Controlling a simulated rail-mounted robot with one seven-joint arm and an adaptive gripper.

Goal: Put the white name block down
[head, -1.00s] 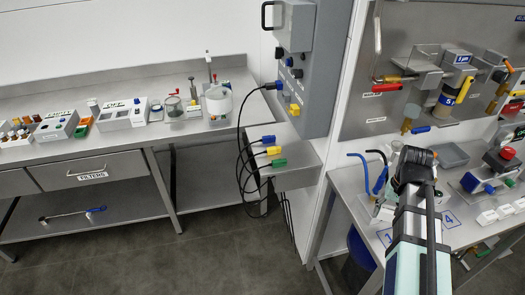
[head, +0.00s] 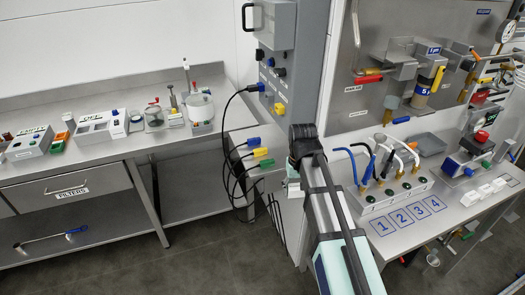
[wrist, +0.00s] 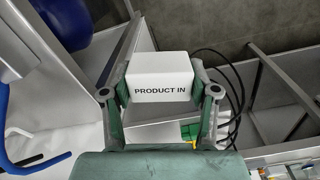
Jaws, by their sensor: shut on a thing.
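The white name block (wrist: 158,75) reads "PRODUCT IN" and sits between the two fingers of my gripper (wrist: 160,98) in the wrist view. My gripper is shut on it, with one finger on each side. In the head view my gripper (head: 292,180) hangs off the left edge of the right bench, near the small grey shelf with the coloured plugs. The block is too small and too covered by my arm to make out clearly there.
Blue, yellow and green plugs (head: 260,152) with black cables are close to my gripper. The left bench (head: 95,165) holds racks and jars.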

